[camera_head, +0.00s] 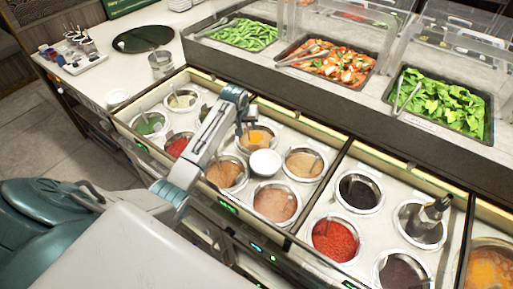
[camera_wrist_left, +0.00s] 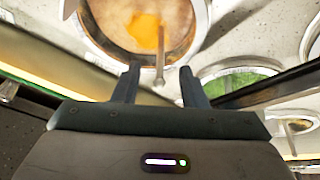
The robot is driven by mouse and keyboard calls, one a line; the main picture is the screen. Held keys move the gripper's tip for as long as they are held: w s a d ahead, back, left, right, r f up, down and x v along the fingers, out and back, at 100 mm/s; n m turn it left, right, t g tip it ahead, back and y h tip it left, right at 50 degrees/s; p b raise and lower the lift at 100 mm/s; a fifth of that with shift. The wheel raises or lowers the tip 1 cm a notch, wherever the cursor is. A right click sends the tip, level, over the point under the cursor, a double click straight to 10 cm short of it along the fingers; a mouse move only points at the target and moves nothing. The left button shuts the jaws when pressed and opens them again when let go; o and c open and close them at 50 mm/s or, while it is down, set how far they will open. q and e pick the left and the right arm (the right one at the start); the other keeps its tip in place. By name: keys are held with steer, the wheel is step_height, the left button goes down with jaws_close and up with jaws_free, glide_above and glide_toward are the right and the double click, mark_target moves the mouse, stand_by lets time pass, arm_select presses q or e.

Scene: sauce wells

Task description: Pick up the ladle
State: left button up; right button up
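My left gripper (camera_head: 241,128) is over the sauce wells, at the well of tan sauce with an orange patch (camera_head: 262,138). In the left wrist view its two fingers (camera_wrist_left: 160,88) are apart. A thin ladle handle (camera_wrist_left: 160,66) rises from that well (camera_wrist_left: 185,28) and its end shows between the fingers, with a gap on each side. The ladle's bowl end is hidden in the sauce. My right gripper is not in view.
Several other wells hold sauces, including a red one (camera_head: 335,240). A dark, metal-topped item (camera_head: 432,211) stands in a right-hand well. Vegetable trays (camera_head: 440,100) line the raised shelf behind.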

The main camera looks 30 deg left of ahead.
arm_select(q)
steer(key=shift+x, duration=0.85)
steer(key=shift+w+f, duration=0.1)
steer(key=shift+f, duration=0.15)
jaws_close()
step_height(320, 180, up, 9)
steer(key=shift+f+b, duration=0.1)
steer(key=shift+b, duration=1.05)
steer(key=shift+r, duration=0.65)
